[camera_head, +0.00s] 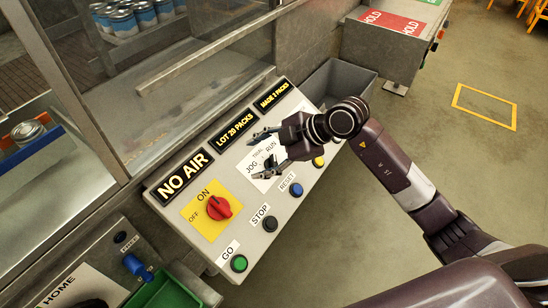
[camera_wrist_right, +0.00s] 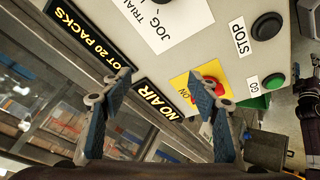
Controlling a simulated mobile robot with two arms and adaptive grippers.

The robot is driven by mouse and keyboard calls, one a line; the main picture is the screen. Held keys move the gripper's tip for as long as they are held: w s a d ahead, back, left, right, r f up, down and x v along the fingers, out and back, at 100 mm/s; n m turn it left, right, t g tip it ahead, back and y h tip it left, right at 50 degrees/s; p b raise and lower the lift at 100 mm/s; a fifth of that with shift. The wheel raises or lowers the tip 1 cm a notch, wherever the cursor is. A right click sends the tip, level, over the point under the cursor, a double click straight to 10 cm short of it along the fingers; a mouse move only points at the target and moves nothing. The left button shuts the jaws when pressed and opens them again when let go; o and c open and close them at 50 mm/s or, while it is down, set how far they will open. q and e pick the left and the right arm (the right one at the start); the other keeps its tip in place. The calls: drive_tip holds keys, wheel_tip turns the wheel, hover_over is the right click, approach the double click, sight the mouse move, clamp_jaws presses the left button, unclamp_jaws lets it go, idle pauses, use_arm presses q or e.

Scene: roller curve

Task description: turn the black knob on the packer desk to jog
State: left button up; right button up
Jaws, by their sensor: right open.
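The packer desk (camera_head: 230,245) is a grey sloped panel. Its white plate marked JOG, TRIAL and RUN (camera_head: 256,157) is partly covered by my right gripper (camera_head: 254,156), so I cannot clearly make out the black knob there. In the right wrist view the same plate (camera_wrist_right: 157,28) lies at the top edge, and a dark part beside the lettering is cut off by the frame. My right gripper (camera_wrist_right: 168,78) is open, its two blue-padded fingers apart with nothing between them. My left gripper is not in view.
A red switch (camera_head: 219,208) on a yellow plate, a black STOP button (camera_head: 270,223), a blue RESET button (camera_head: 296,189) and a green GO button (camera_head: 239,263) share the panel. A grey bin (camera_head: 340,80) stands behind. Floor to the right is clear.

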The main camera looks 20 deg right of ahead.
sight(274, 162)
drive_tip(key=w+d+f+m+h, duration=0.15)
drive_tip(key=d+h, duration=0.25)
drive_tip(key=d, duration=0.4)
drive_tip(key=shift+m, duration=0.35)
drive_tip(key=x, duration=0.2)
drive_tip(key=p+x, duration=0.1)
drive_tip(key=x, duration=0.4)
drive_tip(key=shift+s+a+f, duration=0.15)
drive_tip(key=shift+f, duration=0.2)
drive_tip(key=shift+c, duration=0.6)
drive_tip(key=shift+g, duration=0.3)
drive_tip(key=c, duration=1)
